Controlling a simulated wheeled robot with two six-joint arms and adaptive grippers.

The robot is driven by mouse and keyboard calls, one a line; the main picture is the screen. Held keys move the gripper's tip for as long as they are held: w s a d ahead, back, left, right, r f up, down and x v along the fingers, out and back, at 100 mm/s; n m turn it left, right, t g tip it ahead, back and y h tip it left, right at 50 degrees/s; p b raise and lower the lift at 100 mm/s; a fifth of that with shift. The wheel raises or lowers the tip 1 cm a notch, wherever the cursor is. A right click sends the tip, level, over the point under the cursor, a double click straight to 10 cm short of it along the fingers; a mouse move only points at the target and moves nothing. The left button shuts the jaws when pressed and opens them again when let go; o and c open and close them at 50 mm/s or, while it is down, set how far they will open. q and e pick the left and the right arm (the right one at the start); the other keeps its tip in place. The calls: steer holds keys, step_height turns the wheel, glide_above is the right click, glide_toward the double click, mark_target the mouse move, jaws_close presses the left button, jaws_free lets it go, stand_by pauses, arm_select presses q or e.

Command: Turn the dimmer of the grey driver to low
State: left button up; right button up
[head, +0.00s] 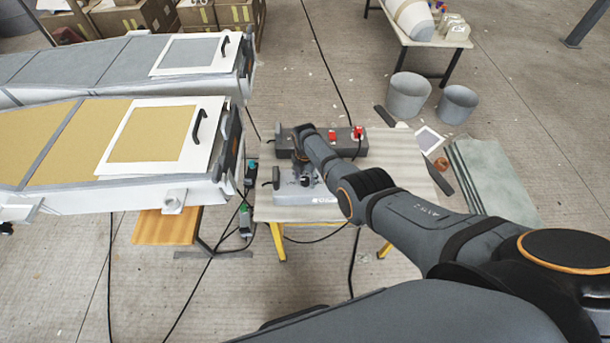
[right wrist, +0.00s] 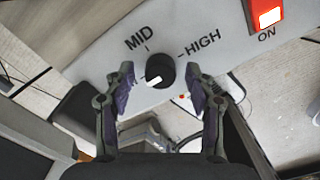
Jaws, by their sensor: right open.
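The grey driver (head: 290,193) is a light grey box on the work table, partly hidden by my right arm. In the right wrist view its pale panel (right wrist: 210,30) shows MID and HIGH labels and a red switch (right wrist: 265,13) marked ON. The black dimmer knob (right wrist: 164,68) carries a white mark on its lower-left side; no low label is visible. My right gripper (right wrist: 158,90) is open, with one finger on each side of the knob and gaps between. In the head view the right gripper (head: 305,181) is small above the driver. My left gripper is not visible.
A darker box (head: 318,150) with red switches stands behind the driver on the table (head: 400,160). Cables hang and run across the floor. Two grey buckets (head: 408,97) stand at back right.

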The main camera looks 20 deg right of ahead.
mark_target(305, 179)
step_height(305, 179, up, 12)
stand_by(0.5)
stand_by(0.3)
